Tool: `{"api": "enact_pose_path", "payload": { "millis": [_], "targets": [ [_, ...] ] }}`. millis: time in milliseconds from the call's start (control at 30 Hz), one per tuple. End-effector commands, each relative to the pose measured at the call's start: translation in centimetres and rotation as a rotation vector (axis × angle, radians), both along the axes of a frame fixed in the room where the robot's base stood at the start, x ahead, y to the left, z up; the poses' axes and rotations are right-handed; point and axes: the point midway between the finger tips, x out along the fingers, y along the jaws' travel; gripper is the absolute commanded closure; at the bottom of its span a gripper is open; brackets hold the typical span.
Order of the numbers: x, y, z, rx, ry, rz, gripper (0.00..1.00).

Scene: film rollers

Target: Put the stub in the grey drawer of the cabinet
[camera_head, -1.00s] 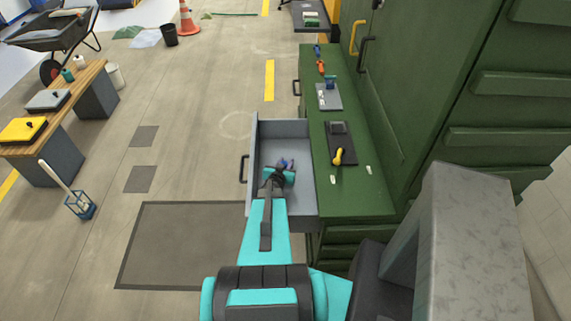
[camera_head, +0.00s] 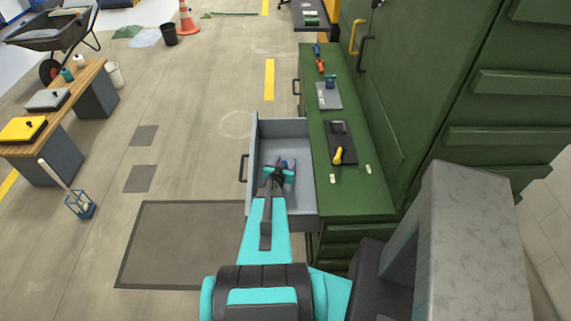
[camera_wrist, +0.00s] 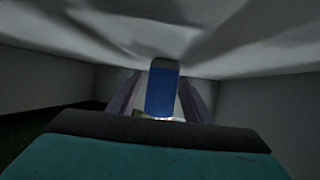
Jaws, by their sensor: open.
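The grey drawer (camera_head: 300,128) is pulled out to the left of the green cabinet (camera_head: 355,195). My gripper (camera_head: 288,163) reaches into the drawer. In the wrist view, a blue cylinder with a grey end, apparently the stub (camera_wrist: 161,92), stands between my two spread fingers. My gripper is open.
The cabinet's green top carries a yellow-handled tool (camera_head: 338,156), a grey plate (camera_head: 328,95) and orange-handled tools (camera_head: 321,66). Tall green cabinet doors rise on the right. A wooden bench (camera_head: 62,92) stands at the left. The floor between is mostly clear.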

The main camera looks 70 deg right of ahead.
Motion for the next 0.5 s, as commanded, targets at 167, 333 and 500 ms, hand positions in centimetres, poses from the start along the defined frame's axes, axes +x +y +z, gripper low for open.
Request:
{"api": "enact_pose_path", "payload": {
  "millis": [167, 333, 500],
  "targets": [
    [-0.1, 0.8, 0.3, 0.0, 0.0, 0.0, 0.54],
    [-0.3, 1.9, 0.8, -0.001, 0.001, 0.0, 0.54],
    [-0.4, 3.2, 1.3, 0.0, -0.001, 0.0, 0.54]
  ]
}}
